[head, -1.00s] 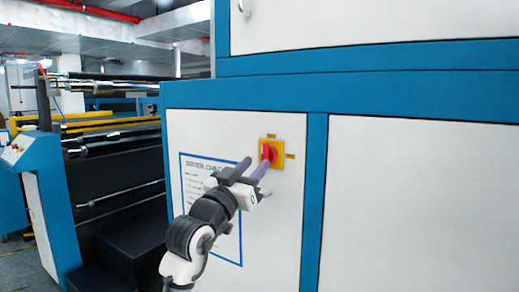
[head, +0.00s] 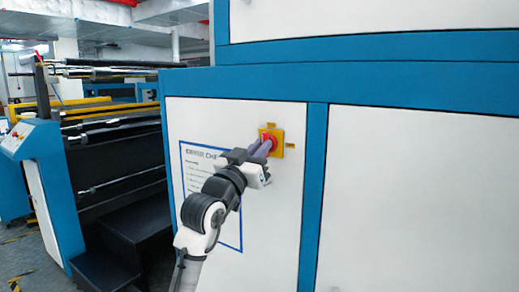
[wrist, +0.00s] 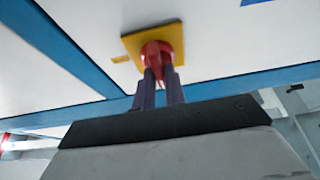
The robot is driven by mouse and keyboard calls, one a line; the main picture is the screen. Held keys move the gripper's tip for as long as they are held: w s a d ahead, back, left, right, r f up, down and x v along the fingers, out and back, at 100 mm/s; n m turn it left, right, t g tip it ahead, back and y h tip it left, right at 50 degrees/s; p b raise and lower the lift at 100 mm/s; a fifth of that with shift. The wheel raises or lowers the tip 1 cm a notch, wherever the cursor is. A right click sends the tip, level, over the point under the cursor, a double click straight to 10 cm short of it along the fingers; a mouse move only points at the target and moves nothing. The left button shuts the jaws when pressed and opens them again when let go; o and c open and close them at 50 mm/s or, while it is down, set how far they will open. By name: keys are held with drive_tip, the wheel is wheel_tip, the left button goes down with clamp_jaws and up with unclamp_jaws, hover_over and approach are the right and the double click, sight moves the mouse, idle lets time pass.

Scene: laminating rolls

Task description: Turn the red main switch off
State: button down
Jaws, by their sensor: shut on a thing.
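The red main switch (head: 267,139) sits on a yellow square plate (head: 278,150) on the white cabinet door, with small yellow labels above it and to its right. In the wrist view the red switch (wrist: 153,49) stands out from its yellow plate (wrist: 177,32). My gripper (head: 263,146) is at the switch, reaching in from below and in front. In the wrist view my gripper's two purple fingers (wrist: 158,78) are shut on the red handle, one on each side. The fingers hide part of the handle, and its exact angle is hard to tell.
The white door (head: 282,215) is framed by blue cabinet edges (head: 315,200). A blue-framed notice sheet (head: 195,165) is on the door behind my arm. At left stand a roller machine (head: 110,150) and a blue console (head: 35,175).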

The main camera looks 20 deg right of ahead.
drive_tip(key=shift+f+m+b, duration=0.15)
drive_tip(key=shift+m+b, duration=0.25)
drive_tip(key=shift+b, duration=0.15)
drive_tip(key=m+g+b, duration=0.1)
drive_tip(key=m+g, duration=0.2)
drive_tip(key=m, duration=0.4)
drive_tip(key=m+g+b, duration=0.2)
drive_tip(key=m+g, duration=0.1)
drive_tip(key=m, duration=0.4)
drive_tip(key=m+g+b, duration=0.2)
drive_tip(key=m+g, duration=0.1)
drive_tip(key=m, duration=0.4)
drive_tip(key=shift+w+r+m, duration=0.1)
drive_tip(key=shift+r+m, duration=0.2)
drive_tip(key=shift+a, duration=0.1)
drive_tip(key=c, duration=1.5)
unclamp_jaws()
drive_tip(key=shift+o, duration=0.2)
